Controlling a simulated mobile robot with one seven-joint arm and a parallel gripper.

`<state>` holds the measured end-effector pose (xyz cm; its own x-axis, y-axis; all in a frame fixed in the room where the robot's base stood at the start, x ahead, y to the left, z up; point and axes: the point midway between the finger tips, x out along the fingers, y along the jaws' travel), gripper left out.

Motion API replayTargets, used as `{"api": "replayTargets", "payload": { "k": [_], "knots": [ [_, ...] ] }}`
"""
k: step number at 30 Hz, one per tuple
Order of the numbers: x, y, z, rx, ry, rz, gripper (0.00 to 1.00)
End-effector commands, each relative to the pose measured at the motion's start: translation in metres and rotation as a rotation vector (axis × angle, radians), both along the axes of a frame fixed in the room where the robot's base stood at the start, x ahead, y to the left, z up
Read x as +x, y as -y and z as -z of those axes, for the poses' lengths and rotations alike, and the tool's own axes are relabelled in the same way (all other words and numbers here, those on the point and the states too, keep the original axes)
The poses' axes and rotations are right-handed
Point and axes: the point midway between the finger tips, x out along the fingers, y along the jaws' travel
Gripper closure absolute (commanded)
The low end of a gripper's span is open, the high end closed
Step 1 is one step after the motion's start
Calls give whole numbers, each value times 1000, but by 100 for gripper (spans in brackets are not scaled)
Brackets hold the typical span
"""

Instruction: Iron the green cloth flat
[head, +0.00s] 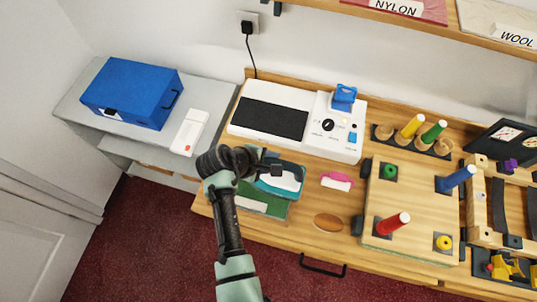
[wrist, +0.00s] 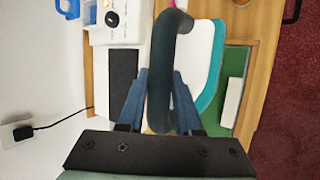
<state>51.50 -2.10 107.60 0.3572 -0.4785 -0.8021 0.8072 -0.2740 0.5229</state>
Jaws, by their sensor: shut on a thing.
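The iron (head: 284,178) has a white body with a teal rim and a dark arched handle. It is at the left front of the wooden counter, and it also shows in the wrist view (wrist: 203,58). My gripper (head: 262,165) is shut on the iron's handle; in the wrist view its blue fingers (wrist: 160,98) lie on both sides of the dark handle. The green cloth (head: 275,208) shows in front of the iron and partly under its outline; it also shows in the wrist view (wrist: 236,62). I cannot tell whether the iron touches it. My arm hides part of this area.
A white machine with a black panel (head: 269,118) stands behind. A pink-and-white block (head: 337,181) lies to the right, then a pegboard with a red peg (head: 393,224) and a blue peg (head: 459,178). A blue box (head: 132,93) and white case (head: 190,132) sit left.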

Motion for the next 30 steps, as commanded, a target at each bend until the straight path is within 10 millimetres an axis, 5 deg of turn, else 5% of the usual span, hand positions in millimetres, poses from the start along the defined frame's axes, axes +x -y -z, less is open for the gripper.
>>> {"api": "replayTargets", "payload": {
  "k": [6,30],
  "knots": [
    [4,0,-15,-1,7,0,100],
    [4,-1,-15,-1,7,-1,100]
  ]
}}
